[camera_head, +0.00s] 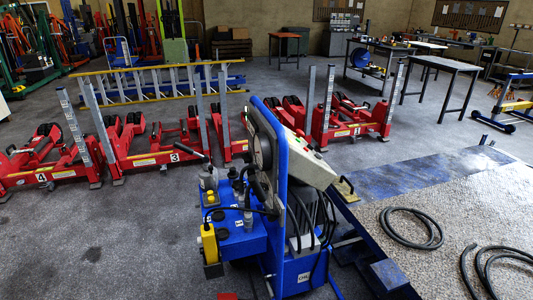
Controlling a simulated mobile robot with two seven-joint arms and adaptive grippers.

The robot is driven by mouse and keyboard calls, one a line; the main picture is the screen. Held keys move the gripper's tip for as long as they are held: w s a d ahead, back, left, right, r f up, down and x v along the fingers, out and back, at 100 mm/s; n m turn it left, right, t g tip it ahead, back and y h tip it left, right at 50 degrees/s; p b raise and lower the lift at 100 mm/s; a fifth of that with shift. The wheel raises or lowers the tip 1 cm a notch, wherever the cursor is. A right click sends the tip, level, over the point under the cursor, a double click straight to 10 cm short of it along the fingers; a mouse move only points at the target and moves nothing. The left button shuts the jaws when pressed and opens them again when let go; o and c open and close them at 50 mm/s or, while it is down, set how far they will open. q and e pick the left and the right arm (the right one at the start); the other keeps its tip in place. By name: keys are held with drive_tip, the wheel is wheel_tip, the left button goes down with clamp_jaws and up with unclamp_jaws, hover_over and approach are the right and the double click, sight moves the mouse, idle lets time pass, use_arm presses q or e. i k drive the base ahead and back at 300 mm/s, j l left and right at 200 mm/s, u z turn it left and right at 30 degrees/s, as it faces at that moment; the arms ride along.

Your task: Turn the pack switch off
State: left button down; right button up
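A blue power pack (240,238) stands on the floor near the middle front, with hoses, fittings and a yellow part (209,244) on its left side. A pale control box (310,163) sits at the upper right of its blue upright frame (279,160), with its top face sloping. Small controls show on that face, too small to tell which is the pack switch or how it is set. Neither of my grippers is in view.
A platform (455,215) with coiled black hoses (412,228) lies right of the pack. Red numbered lifting units (170,155) stand behind and left, before a yellow-edged ladder (155,82). Tables (440,68) stand at the back right. The grey floor at front left is clear.

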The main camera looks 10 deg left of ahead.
sight(248, 158)
drive_tip(key=i+j+z, duration=0.15)
drive_tip(key=j, duration=0.15)
drive_tip(key=i+j+z, duration=0.15)
drive_tip(key=j, duration=0.15)
drive_tip(key=i+j+z, duration=0.1)
drive_tip(key=j, duration=0.2)
drive_tip(key=j+z, duration=0.35)
drive_tip(key=j, duration=0.55)
drive_tip(key=j+z, duration=0.4)
drive_tip(key=j, duration=0.55)
